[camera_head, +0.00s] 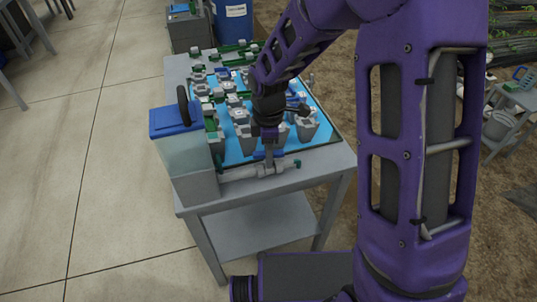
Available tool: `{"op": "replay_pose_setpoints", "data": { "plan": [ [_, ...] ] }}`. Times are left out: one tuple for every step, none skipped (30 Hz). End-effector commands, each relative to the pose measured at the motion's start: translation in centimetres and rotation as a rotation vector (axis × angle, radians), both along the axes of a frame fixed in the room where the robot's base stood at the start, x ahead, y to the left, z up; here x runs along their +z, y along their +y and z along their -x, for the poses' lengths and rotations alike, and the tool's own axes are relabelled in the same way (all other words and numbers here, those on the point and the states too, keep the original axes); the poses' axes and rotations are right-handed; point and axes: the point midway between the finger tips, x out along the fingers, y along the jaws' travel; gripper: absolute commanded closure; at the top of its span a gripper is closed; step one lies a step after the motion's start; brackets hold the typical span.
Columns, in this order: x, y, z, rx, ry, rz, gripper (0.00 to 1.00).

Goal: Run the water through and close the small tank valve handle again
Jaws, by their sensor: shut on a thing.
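The small tank (180,150) is a clear box with a blue lid on the front left corner of the bench. A grey pipe (236,174) runs right from its base to a valve (268,168). The blue small tank valve handle (258,155) shows just above the valve body. My gripper (269,153) reaches down from above and is shut on the handle. The fingers and my wrist hide much of the handle, so its exact angle is hard to tell. Whether water is running cannot be seen.
The grey bench (330,158) carries a blue tray (232,146) with several grey fittings and green-ended valves close behind my gripper. A blue container (232,22) stands behind the bench. A small side table (515,97) is at right.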

Motion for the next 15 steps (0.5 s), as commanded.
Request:
{"op": "replay_pose_setpoints", "data": {
  "plan": [
    [-0.11, 0.07, -0.04, -0.073, -0.002, 0.000, 1.00],
    [-0.10, 0.05, -0.05, -0.120, -0.003, 0.000, 1.00],
    [-0.09, 0.05, -0.05, -0.180, -0.003, 0.000, 1.00],
    [-0.09, 0.08, -0.05, -0.226, -0.003, 0.000, 1.00],
    [-0.09, 0.07, -0.05, -0.273, -0.002, -0.001, 1.00],
    [-0.10, 0.04, -0.05, -0.334, -0.002, 0.000, 1.00],
    [-0.07, 0.06, -0.04, -0.379, -0.002, 0.000, 1.00],
    [-0.03, 0.08, -0.03, -0.424, -0.002, 0.000, 1.00],
    [-0.02, 0.05, -0.03, -0.486, -0.001, 0.000, 1.00],
    [0.03, 0.05, -0.02, -0.531, -0.001, 0.000, 1.00],
    [0.03, 0.08, -0.01, -0.575, -0.001, 0.000, 1.00],
    [0.03, 0.07, -0.01, -0.635, -0.001, 0.000, 1.00],
    [0.03, 0.04, -0.02, -0.680, -0.001, 0.000, 1.00],
    [0.03, 0.05, -0.02, -0.726, -0.001, 0.000, 1.00],
    [0.03, 0.08, -0.01, -0.786, -0.001, 0.000, 1.00]
  ]
}}
